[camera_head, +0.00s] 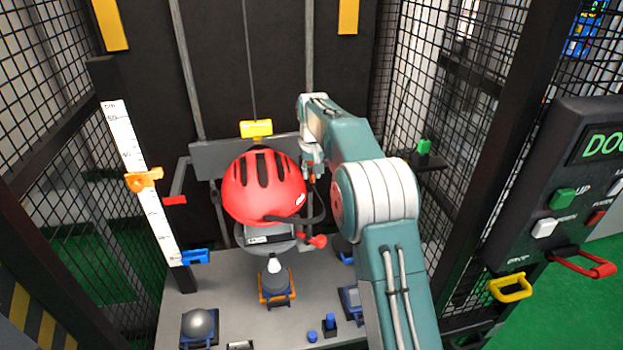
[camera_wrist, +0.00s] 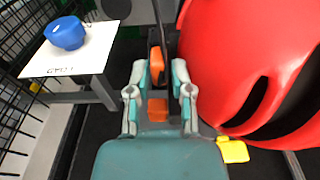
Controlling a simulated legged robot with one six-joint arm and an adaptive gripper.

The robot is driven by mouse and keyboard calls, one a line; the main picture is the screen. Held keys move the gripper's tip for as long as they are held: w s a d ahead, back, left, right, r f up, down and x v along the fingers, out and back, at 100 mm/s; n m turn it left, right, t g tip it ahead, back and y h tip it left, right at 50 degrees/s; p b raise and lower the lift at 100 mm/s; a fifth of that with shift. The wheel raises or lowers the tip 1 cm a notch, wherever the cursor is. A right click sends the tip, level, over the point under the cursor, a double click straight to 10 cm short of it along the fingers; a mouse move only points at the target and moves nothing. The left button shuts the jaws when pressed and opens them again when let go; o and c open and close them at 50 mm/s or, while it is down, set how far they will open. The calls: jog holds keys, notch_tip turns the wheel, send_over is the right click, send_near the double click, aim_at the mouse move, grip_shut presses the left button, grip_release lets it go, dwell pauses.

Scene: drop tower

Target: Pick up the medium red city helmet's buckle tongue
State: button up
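The red helmet (camera_head: 265,187) with black vents sits on the support in the middle of the tower; its red shell (camera_wrist: 250,50) fills the right of the wrist view. My gripper (camera_head: 313,172) is just right of the shell, pointing down. In the wrist view its two fingers (camera_wrist: 159,80) are apart. Between them is a small orange piece (camera_wrist: 157,65), which looks like the buckle tongue, by a dark strap; gaps show on both sides of it. A second orange patch (camera_wrist: 158,110) lies nearer the palm. A dark strap with a red end (camera_head: 317,241) hangs lower right.
A yellow block (camera_head: 256,129) hangs on a cable behind the helmet. Mesh walls (camera_head: 470,130) close the sides. Anvils and blue parts stand on the grey base (camera_head: 240,300). A white plate (camera_wrist: 90,62) bearing a blue object (camera_wrist: 66,33) is at left in the wrist view.

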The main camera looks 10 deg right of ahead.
grip_shut()
jog(key=shift+r, duration=0.1)
